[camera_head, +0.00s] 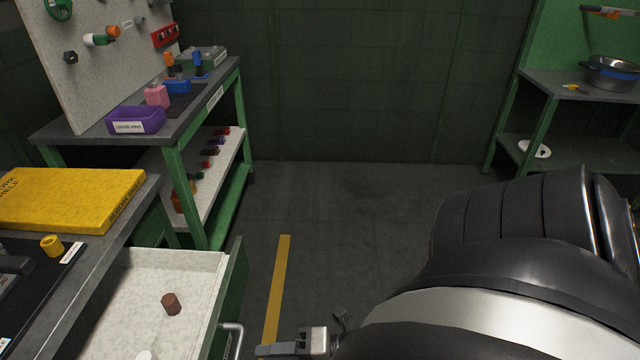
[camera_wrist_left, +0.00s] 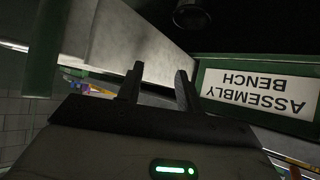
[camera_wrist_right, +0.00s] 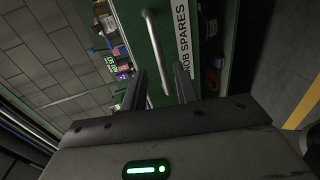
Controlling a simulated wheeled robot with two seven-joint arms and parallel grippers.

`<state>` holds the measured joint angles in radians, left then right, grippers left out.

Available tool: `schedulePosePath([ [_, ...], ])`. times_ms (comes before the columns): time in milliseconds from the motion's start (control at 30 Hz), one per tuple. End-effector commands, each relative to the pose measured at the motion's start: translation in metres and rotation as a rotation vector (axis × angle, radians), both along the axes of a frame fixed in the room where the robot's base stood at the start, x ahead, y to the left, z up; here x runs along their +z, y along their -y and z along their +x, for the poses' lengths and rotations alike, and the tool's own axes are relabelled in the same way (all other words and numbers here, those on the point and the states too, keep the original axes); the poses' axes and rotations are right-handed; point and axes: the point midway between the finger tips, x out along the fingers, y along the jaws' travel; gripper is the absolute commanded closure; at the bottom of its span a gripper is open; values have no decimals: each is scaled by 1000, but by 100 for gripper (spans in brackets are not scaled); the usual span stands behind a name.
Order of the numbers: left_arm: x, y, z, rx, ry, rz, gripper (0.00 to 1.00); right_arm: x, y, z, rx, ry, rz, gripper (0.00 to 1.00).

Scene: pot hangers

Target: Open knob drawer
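The knob drawer (camera_head: 190,285) stands pulled out at lower left in the head view, its pale interior showing. A brown knob (camera_head: 171,304) and part of a white piece (camera_head: 146,355) lie in it. Its metal bar handle (camera_head: 234,338) is on the green front; in the right wrist view the handle (camera_wrist_right: 154,45) runs beside a "KNOB SPARES" label (camera_wrist_right: 183,38). My right gripper (camera_wrist_right: 160,70) is open, with the handle's end showing between its fingers; no grip is visible. In the head view it (camera_head: 262,350) is just right of the handle. My left gripper (camera_wrist_left: 158,72) is open and empty.
A yellow shelf board (camera_head: 75,198) lies on the bench beside the drawer. A green workbench (camera_head: 190,125) with a purple bin (camera_head: 136,120) stands behind. A green rack (camera_head: 535,110) is at right. The floor between is clear, with a yellow line (camera_head: 279,285).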

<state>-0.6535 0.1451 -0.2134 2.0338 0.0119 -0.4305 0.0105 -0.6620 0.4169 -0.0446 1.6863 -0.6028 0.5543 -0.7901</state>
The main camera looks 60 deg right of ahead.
Motion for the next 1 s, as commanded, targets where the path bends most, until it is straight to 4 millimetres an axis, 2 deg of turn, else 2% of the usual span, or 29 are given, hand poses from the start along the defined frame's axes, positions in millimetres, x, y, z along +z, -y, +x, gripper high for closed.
schedulePosePath([
  [33,-1,0,0,-1,0,0,64,1,7,-12,0,-4,-3,70],
  [200,-2,0,0,-2,0,0,64,9,26,-43,0,-4,-1,70],
  [400,-4,1,-2,-5,-4,-1,64,15,40,-64,0,0,-1,70],
  [1000,-5,2,-6,-6,-10,-2,64,17,44,-69,0,1,0,70],
])
